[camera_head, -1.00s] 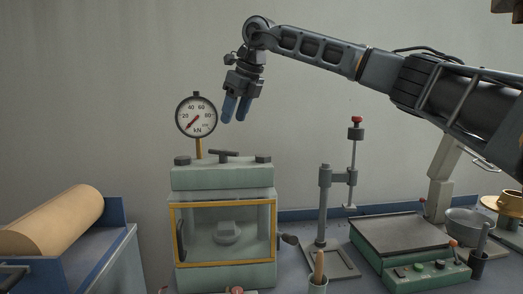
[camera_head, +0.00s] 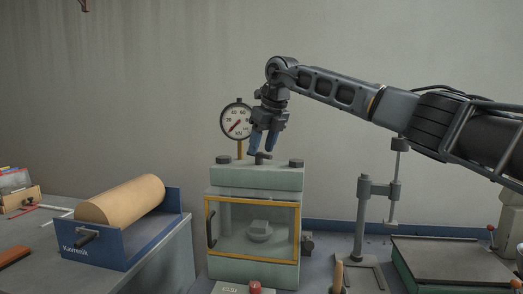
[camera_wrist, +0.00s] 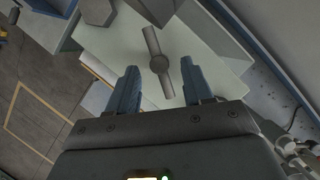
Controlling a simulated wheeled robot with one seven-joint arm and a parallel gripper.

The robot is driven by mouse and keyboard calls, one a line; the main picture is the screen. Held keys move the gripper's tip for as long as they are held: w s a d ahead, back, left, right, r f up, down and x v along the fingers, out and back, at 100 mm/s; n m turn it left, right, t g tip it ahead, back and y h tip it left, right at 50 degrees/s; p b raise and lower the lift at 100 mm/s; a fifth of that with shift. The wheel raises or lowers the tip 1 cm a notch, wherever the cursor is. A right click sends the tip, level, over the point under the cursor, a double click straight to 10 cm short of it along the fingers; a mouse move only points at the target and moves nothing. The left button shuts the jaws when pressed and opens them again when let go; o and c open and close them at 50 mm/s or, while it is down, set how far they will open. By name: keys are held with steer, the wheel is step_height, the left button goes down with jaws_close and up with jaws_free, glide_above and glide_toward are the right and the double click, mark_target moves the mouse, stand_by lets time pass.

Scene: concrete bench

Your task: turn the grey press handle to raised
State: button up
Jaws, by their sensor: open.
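The grey press handle is a short bar on a round hub, on top of the pale green press (camera_head: 285,178). The handle shows in the head view (camera_head: 263,158) and in the wrist view (camera_wrist: 158,62). My gripper (camera_head: 262,150) points down just over the handle, its blue fingers apart and empty. In the wrist view, my gripper (camera_wrist: 159,72) has one finger on each side of the bar, which runs between them at a slight tilt. I cannot tell whether the fingertips reach down to the bar's height or touch it. The fingers partly hide the handle in the head view.
A round kN gauge (camera_head: 237,122) stands on a post close behind my gripper. Dark knobs (camera_head: 296,163) sit on the press top. A grey stand (camera_head: 363,215) is to the right. A blue tray (camera_head: 125,250) with a tan roll (camera_head: 122,199) is on the left.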

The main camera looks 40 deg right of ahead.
steer(key=shift+x, duration=1.1)
jaws_close()
